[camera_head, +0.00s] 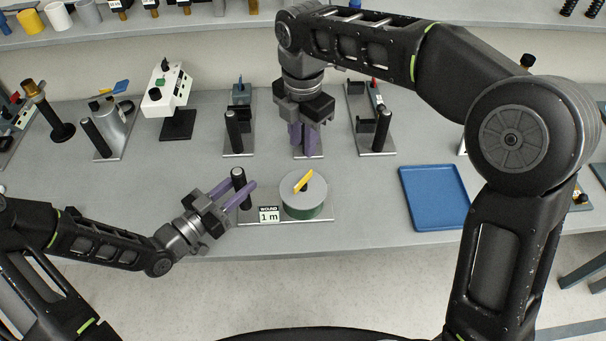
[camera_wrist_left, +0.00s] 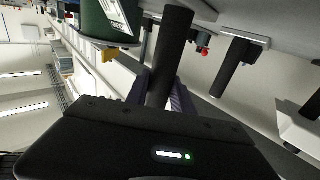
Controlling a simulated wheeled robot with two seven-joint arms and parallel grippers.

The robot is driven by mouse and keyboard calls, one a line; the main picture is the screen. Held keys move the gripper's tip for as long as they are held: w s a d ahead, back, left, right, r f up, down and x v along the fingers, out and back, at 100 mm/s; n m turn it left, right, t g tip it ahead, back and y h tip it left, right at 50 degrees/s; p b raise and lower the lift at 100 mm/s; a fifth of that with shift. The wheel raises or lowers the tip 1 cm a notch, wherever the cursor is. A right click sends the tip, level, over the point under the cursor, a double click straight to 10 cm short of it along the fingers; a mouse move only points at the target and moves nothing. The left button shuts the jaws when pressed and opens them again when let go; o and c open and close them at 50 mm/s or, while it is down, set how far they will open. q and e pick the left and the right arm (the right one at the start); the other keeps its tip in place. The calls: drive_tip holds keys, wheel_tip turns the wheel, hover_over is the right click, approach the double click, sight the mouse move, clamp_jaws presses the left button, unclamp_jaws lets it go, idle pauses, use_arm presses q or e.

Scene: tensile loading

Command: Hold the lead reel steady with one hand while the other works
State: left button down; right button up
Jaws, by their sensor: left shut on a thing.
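The lead reel (camera_head: 303,207) is a green drum with a pale top and a yellow crank (camera_head: 304,181). It sits on a grey base plate (camera_head: 322,214) with a "WOUND 1 m" label (camera_head: 269,214). A black post (camera_head: 239,178) stands at the plate's left end. My left gripper (camera_head: 238,193) is shut on this post, which also shows upright between the fingers in the left wrist view (camera_wrist_left: 172,50). The reel (camera_wrist_left: 98,20) shows beside it there. My right gripper (camera_head: 305,140) points down at a back-row fixture (camera_head: 308,152); its finger gap is unclear.
A blue tray (camera_head: 434,198) lies to the right of the reel. Fixtures with black posts stand along the back, including ones left (camera_head: 238,140) and right (camera_head: 371,125) of my right gripper. A white box device (camera_head: 167,90) stands back left. The front left table is clear.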

sight(303, 179)
drive_tip(key=shift+n, duration=0.8)
drive_tip(key=shift+f, duration=0.1)
wheel_tip(303, 179, down, 12)
drive_tip(key=shift+r, duration=0.1)
clamp_jaws()
idle(0.3)
idle(0.4)
